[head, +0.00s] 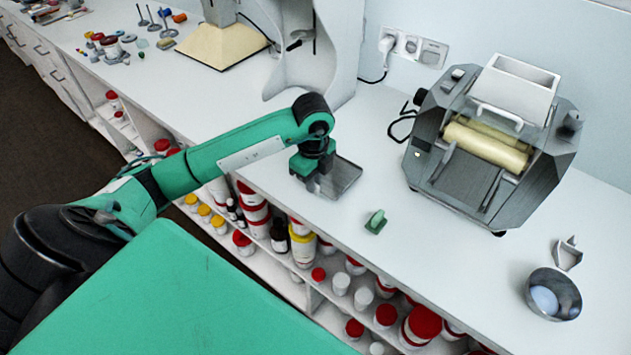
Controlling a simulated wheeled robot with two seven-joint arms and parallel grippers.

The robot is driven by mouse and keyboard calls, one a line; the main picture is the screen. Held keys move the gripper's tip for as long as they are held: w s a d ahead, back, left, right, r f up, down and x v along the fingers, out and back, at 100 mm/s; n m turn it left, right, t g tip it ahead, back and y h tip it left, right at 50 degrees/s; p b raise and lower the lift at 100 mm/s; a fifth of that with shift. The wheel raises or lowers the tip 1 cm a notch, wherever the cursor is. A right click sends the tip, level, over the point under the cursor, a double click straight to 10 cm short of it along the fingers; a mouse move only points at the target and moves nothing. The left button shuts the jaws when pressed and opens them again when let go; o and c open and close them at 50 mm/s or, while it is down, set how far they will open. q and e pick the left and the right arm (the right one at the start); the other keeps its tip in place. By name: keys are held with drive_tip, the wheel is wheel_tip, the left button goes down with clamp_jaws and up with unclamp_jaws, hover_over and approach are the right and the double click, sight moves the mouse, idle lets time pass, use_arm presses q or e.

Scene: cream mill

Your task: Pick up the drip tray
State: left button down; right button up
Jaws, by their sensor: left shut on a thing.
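The drip tray (347,174) is a flat, grey, shallow metal tray at the front edge of the white counter, in the middle of the head view. My left gripper (321,184) is at its left side, pointing down, and is shut on the tray. The fingers partly hide the near left part of the tray. I cannot tell whether the tray is touching the counter or just above it. My right gripper is not in view.
A grey roller mill (487,140) stands on the counter to the right. A small green object (376,221) lies near the front edge. A metal bowl (553,295) is at far right. Jars fill the shelves below. The counter (395,260) between is clear.

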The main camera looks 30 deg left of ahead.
use_arm(q)
wheel_tip(320, 180, up, 8)
drive_tip(key=shift+w+f+b, duration=0.1)
drive_tip(key=shift+b, duration=0.45)
wheel_tip(320, 180, up, 11)
drive_tip(key=p, duration=0.1)
